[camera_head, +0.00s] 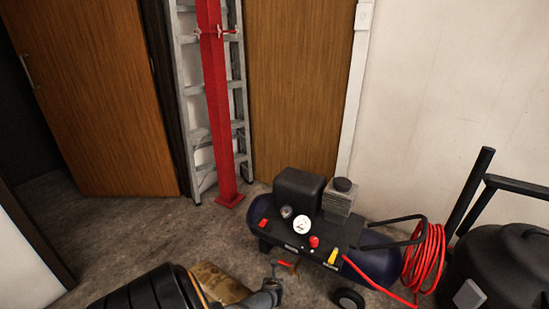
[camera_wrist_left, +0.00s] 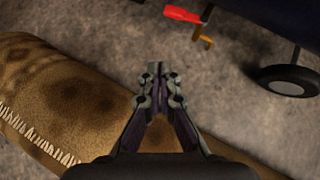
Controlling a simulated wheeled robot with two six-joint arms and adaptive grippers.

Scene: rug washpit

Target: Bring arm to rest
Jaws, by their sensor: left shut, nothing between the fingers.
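My left arm comes in from the bottom left of the head view, and its gripper (camera_head: 272,286) is low over the floor, in front of the compressor. In the left wrist view the left gripper (camera_wrist_left: 160,76) has its fingertips together, with nothing between them. Below it lies a brown patterned rug (camera_wrist_left: 75,95) with a pale fringe, which looks rolled. Part of this rug (camera_head: 222,281) shows behind my arm in the head view; the rest is hidden. My right gripper is in neither view.
A dark blue air compressor (camera_head: 368,255) with a red hose (camera_head: 425,262) stands right of the gripper. A black tank-like machine (camera_head: 505,265) is at far right. A ladder (camera_head: 192,95) and red post (camera_head: 215,110) stand behind. Concrete floor at left is clear.

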